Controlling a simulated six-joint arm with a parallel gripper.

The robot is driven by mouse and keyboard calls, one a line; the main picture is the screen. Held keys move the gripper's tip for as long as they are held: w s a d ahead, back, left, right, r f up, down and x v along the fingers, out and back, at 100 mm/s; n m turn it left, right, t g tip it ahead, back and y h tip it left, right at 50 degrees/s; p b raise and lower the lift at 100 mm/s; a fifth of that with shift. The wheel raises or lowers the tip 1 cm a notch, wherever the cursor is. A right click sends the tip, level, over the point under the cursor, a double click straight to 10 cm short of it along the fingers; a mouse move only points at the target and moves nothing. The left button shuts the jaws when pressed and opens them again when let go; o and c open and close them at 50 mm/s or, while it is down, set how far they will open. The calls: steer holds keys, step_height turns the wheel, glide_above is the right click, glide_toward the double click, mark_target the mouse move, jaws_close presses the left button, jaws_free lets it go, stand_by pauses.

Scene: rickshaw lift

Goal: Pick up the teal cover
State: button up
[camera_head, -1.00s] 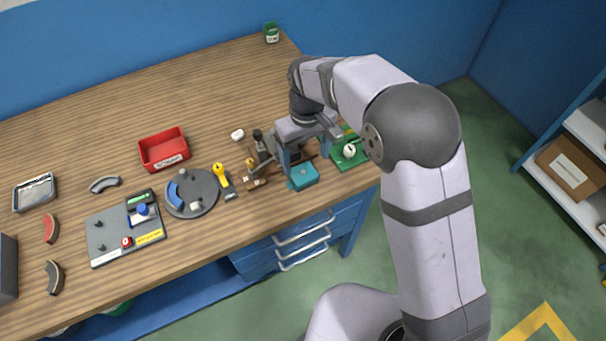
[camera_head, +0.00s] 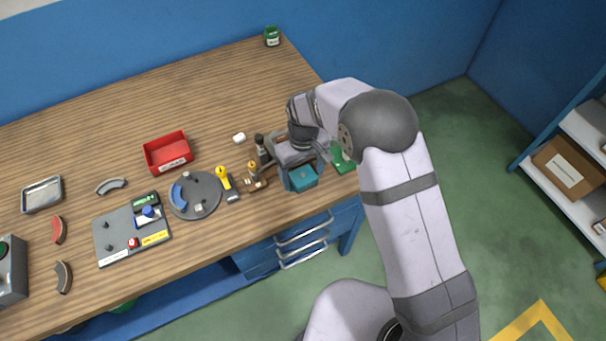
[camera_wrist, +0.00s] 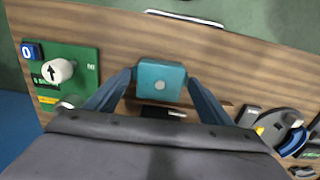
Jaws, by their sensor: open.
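The teal cover (camera_head: 304,177) is a small box-like block near the front right edge of the wooden table. In the wrist view the teal cover (camera_wrist: 161,80) lies between the two blue fingers of my gripper (camera_wrist: 161,77). The fingers are apart, one on each side of it; whether they touch it I cannot tell. In the head view my gripper (camera_head: 303,175) is low over the cover, and its fingers partly hide it.
A green board (camera_wrist: 68,80) with a white knob stands beside the gripper. A yellow-handled tool (camera_head: 226,184), a round grey plate (camera_head: 209,204) and a red bin (camera_head: 168,153) lie to the left. The table's front edge is close by. Bare wood (camera_head: 215,95) lies behind.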

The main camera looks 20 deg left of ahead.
mark_target(303, 175)
steer(key=shift+f, duration=0.25)
steer(key=shift+c, duration=0.6)
steer(key=c, duration=1.1)
steer(key=shift+o, duration=0.2)
steer(key=shift+r, duration=0.1)
step_height(303, 175, up, 10)
steer(key=b, duration=0.3)
